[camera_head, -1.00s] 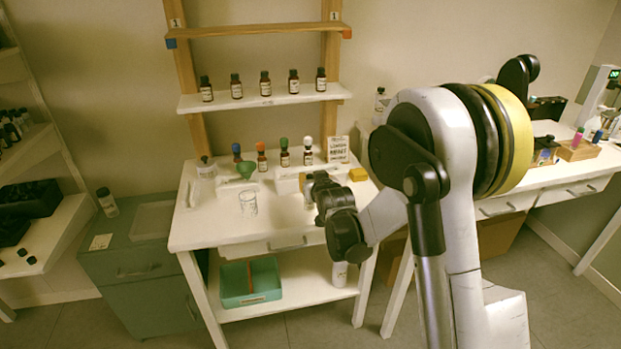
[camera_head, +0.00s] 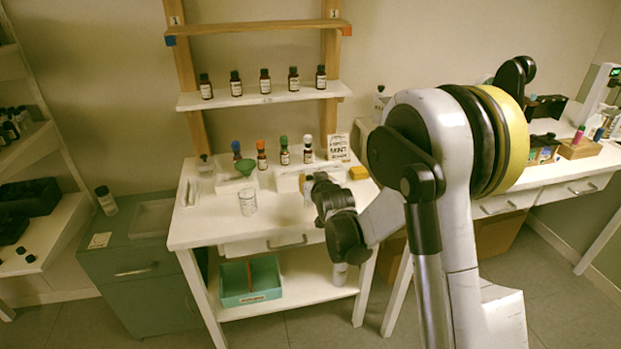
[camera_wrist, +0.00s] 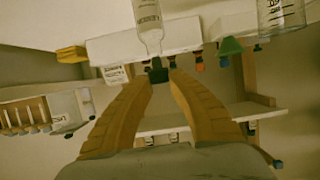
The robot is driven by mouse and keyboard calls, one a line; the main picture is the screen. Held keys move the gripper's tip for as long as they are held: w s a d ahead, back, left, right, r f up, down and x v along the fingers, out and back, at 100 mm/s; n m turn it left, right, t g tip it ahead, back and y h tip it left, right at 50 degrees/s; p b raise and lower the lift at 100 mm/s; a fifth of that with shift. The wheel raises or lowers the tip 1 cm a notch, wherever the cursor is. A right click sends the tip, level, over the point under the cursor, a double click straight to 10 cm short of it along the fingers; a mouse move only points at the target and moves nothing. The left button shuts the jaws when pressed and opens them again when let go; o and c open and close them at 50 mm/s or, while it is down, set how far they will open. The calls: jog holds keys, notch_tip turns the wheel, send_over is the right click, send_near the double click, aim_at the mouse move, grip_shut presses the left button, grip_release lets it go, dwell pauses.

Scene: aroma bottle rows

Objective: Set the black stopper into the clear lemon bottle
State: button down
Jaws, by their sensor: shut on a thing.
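In the wrist view, which looks upside down, my gripper (camera_wrist: 161,76) is shut on the small black stopper (camera_wrist: 157,71), held between the fingertips. The clear bottle (camera_wrist: 149,25) with a white label stands just beyond it, its neck pointing at the stopper. The stopper appears in line with the bottle's mouth; I cannot tell whether they touch. The label is too blurred to read. In the head view, my gripper (camera_head: 321,187) is over the front right of the white table, beside the clear bottle (camera_head: 308,191), which it partly hides. The stopper is not discernible there.
A green funnel (camera_head: 246,167) and a glass beaker (camera_head: 247,202) stand to the left.

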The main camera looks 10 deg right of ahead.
jog(key=shift+f, duration=0.85)
jog(key=c, duration=1.2)
grip_release()
jog(key=shift+c, duration=0.2)
jog(key=shift+s, duration=0.1)
jog(key=v, duration=1.2)
jog(key=s+r+g, duration=0.2)
jog(key=s+g, duration=0.1)
jog(key=s, duration=1.1)
jog(key=s+r+g, duration=0.2)
jog(key=s+g, duration=0.1)
jog(key=s, duration=1.2)
jog(key=shift+s+g, duration=0.15)
jog(key=shift+g, duration=0.25)
